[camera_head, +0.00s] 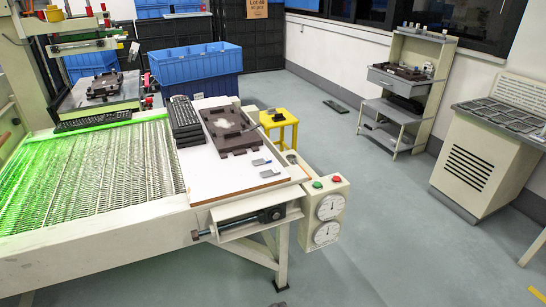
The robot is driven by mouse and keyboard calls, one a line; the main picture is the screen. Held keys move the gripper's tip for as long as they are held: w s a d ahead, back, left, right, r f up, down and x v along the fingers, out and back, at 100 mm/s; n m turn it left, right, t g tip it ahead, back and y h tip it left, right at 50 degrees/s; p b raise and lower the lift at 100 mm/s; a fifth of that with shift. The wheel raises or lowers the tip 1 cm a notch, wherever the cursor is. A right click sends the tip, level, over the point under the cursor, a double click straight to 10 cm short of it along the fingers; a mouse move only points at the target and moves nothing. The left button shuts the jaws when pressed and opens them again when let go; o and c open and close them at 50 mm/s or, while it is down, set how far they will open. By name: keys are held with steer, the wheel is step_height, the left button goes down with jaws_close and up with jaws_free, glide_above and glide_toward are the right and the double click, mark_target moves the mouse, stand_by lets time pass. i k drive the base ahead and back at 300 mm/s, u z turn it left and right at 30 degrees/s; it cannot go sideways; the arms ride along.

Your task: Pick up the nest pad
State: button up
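A dark brown, flat pad-like plate (228,128) with notched edges and a pale patch lies on the white table top (212,182) at the end of the conveyor. It looks like the nest pad, but similar dark pieces lie on the printing machine (103,85) at the left and on the grey shelf unit (405,72) at the back right. I cannot tell for sure which is meant. My gripper is not in view.
Stacked black keyboards (184,118) stand left of the plate; small grey pieces (262,162) lie in front. A green-lit conveyor (90,170) fills the left. A yellow stool (279,122), blue crates (195,65) and a cream cabinet (485,150) stand around. The grey floor between is mostly clear.

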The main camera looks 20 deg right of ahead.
mark_target(271, 111)
steer(key=z, duration=0.25)
steer(key=i, duration=1.05)
steer(key=z, duration=0.1)
